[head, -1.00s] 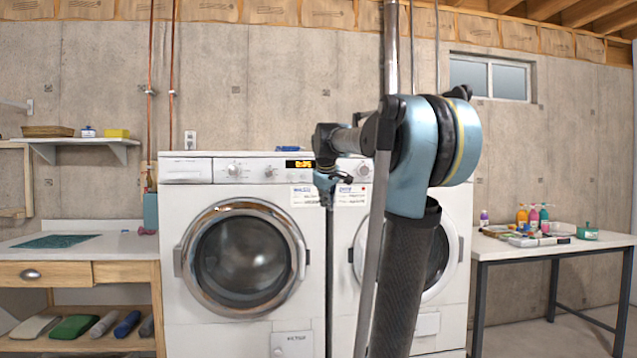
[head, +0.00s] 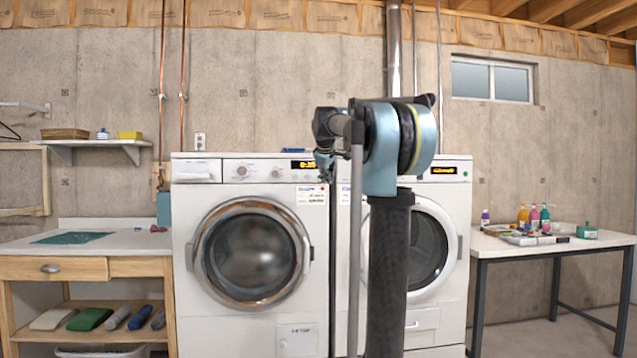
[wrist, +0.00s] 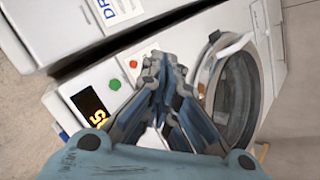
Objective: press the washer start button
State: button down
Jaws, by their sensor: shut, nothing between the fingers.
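The white washer (head: 180,270) stands left of the dryer, with a round chrome-rimmed door and a lit orange display (head: 303,164). The wrist view shows this display (wrist: 90,104) with a green button (wrist: 114,84) and a red button (wrist: 134,64) beside it. Which one is the start button cannot be read. My gripper (head: 325,170) is at the washer's upper right corner in the head view, covering the panel's end. In the wrist view my gripper (wrist: 160,72) is shut and empty, its tips just past the buttons in the picture. Contact with the panel cannot be told.
The dryer (head: 456,200) stands close on the right, with its own lit display, partly hidden by my arm. A wooden bench (head: 130,268) is at the left. A table (head: 500,252) with bottles is at the right.

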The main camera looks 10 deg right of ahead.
jog(key=w, duration=0.8)
jog(key=shift+w, duration=0.4)
